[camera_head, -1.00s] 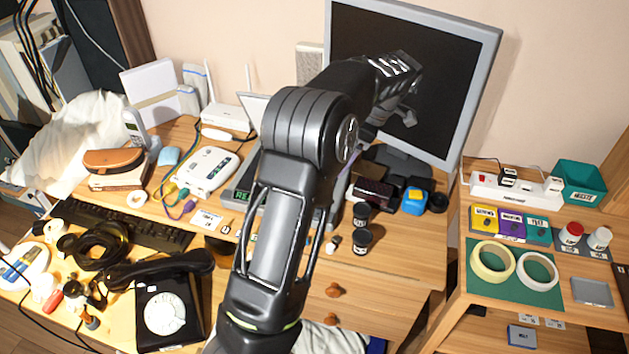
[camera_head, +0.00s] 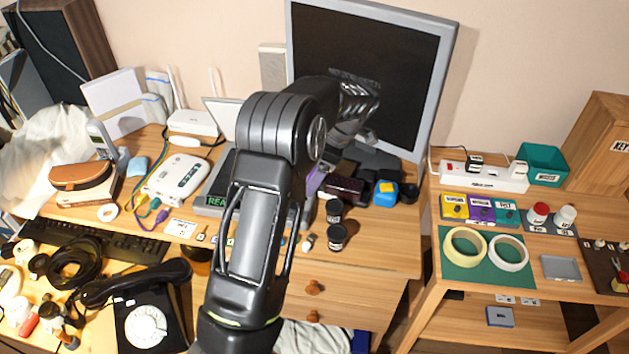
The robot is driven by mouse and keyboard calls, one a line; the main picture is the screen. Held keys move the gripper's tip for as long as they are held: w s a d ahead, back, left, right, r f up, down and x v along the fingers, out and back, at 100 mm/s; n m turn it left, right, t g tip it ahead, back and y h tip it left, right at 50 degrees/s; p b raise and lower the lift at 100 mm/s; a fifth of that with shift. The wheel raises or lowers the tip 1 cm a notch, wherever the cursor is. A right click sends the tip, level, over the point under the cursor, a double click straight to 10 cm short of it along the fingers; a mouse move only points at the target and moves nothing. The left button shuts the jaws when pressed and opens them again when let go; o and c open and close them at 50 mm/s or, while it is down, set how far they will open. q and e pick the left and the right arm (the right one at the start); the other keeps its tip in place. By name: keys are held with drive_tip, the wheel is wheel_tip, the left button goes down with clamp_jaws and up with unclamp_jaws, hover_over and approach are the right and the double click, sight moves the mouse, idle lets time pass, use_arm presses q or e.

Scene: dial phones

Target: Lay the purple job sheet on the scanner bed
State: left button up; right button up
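One of my arms rises from the bottom edge, left of centre, and bends over the desk toward the monitor. No fingertips show, so I cannot see what this arm's gripper is doing; the other arm is out of frame. A narrow purple strip (camera_head: 315,183), possibly the purple job sheet, shows just right of the arm. Most of it is hidden, and I cannot tell whether it is held or lying. A grey flat device with a green-lettered label (camera_head: 216,200), probably the scanner, lies mostly behind the arm. Its bed is largely hidden.
The monitor (camera_head: 375,75) stands behind the arm. A black dial phone (camera_head: 148,318) and keyboard (camera_head: 90,243) are at left. A side table (camera_head: 450,300) at right holds tape rolls (camera_head: 508,253).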

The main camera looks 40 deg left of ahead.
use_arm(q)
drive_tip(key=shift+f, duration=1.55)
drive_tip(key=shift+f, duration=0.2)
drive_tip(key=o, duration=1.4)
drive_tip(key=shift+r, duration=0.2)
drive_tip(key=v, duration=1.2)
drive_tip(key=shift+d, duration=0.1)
